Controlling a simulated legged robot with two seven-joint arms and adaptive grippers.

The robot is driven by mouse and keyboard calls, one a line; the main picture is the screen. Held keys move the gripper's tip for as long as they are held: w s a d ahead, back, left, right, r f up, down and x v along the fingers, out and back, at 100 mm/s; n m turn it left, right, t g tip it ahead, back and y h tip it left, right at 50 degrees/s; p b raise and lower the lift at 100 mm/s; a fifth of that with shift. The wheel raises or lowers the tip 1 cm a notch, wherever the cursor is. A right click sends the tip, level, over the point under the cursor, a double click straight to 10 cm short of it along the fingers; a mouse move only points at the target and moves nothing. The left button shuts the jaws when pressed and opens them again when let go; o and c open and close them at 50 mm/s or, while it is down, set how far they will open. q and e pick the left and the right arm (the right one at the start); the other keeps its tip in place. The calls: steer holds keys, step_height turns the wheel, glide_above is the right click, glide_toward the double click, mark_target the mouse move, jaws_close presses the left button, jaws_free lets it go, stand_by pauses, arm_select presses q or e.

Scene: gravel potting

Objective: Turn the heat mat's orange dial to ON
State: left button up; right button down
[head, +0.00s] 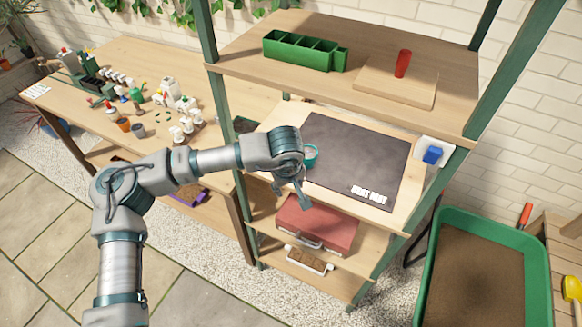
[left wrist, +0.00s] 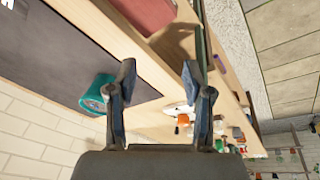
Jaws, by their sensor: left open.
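The dark heat mat (head: 358,150) lies on the middle shelf of the green-posted rack, with white lettering at its front right corner. The mat also shows at the upper left of the left wrist view (left wrist: 40,45). I cannot make out an orange dial in either view. A white holder with a blue block (head: 433,154) is at the shelf's right end. My left gripper (head: 294,196) is open, at the shelf's front left edge, with fingers pointing down. In the left wrist view the gap between its fingers (left wrist: 158,78) is empty. My right gripper is not in view.
A teal round pot (head: 312,154) stands on the mat's left part, close beside my left gripper. A red case (head: 318,225) is on the shelf below. The top shelf holds a green divided tray (head: 304,53) and a red cylinder (head: 403,63). A cluttered bench (head: 150,60) adjoins at left.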

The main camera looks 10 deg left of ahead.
arm_select(q)
steer(key=w+a+r, duration=0.1)
steer(key=w+a, duration=0.2)
steer(key=w+a+y, duration=0.1)
steer(key=w+a, duration=0.3)
steer(key=w+a+r+n+y+b, duration=0.1)
steer(key=w+a, duration=0.2)
steer(key=a, duration=0.1)
steer(key=shift+w+a+r+t, duration=0.2)
steer(key=shift+w+r+t, duration=0.05)
steer(key=shift+r+t, duration=0.05)
steer(key=x, duration=0.4)
steer(key=shift+w+a, duration=0.25)
steer(key=shift+w+a+f+b, duration=0.1)
steer(key=shift+w+f+b, duration=0.15)
steer(key=shift+f, duration=0.25)
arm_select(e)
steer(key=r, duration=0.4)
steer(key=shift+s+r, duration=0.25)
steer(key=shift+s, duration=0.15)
arm_select(q)
steer(key=shift+s, duration=0.1)
jaws_close()
